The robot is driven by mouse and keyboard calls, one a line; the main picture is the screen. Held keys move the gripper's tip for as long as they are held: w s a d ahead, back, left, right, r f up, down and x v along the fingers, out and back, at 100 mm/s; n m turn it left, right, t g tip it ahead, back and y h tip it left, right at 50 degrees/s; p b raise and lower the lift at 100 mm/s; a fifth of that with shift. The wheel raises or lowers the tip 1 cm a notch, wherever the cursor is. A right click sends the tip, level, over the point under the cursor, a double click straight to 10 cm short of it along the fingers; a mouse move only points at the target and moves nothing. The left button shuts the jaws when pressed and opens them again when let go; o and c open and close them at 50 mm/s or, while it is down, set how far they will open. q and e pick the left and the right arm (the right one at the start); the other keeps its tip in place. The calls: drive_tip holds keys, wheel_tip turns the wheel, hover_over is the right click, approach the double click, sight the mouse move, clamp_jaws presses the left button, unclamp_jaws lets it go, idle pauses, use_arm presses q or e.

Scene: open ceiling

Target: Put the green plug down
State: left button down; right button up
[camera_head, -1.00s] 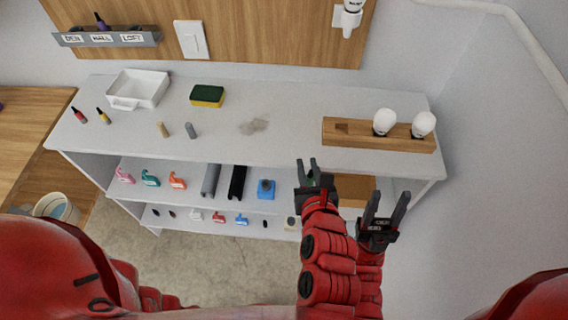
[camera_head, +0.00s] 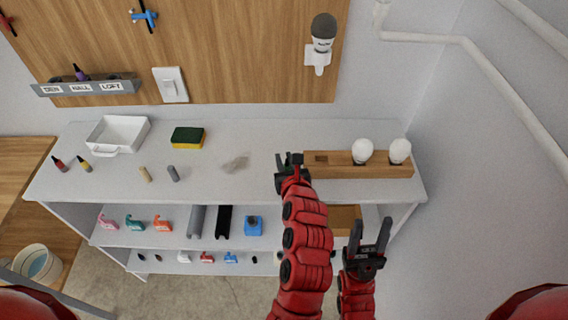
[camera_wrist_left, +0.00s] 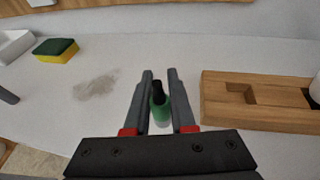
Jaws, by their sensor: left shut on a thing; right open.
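The green plug (camera_wrist_left: 160,112), with a black tip, sits between the fingers of my left gripper (camera_wrist_left: 160,74) in the left wrist view. The gripper is shut on it. In the head view my left gripper (camera_head: 289,157) is over the white top shelf (camera_head: 215,193), just left of the wooden block (camera_head: 335,171). I cannot tell whether the plug touches the shelf. In the head view the plug is mostly hidden by the gripper. My right gripper (camera_head: 371,236) is open and empty, in front of the shelf at the right.
Two white bulbs (camera_head: 362,151) stand in the wooden block, which has an empty recess at its left. A grey smudge (camera_head: 235,163) marks the top left of my gripper. A sponge (camera_head: 187,137) and white tray (camera_head: 119,133) are further left. Lower shelves hold small items.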

use_arm(q)
drive_tip(key=shift+w+a+f, duration=0.1)
drive_tip(key=shift+w+f, duration=0.15)
drive_tip(key=shift+w, duration=0.05)
wheel_tip(320, 180, down, 2)
drive_tip(key=shift+f+p, duration=0.25)
drive_tip(key=shift+p, duration=0.25)
drive_tip(key=shift+f, duration=0.3)
drive_tip(key=shift+f, duration=0.15)
drive_tip(key=c, duration=0.8)
unclamp_jaws()
drive_tip(key=shift+o, duration=0.2)
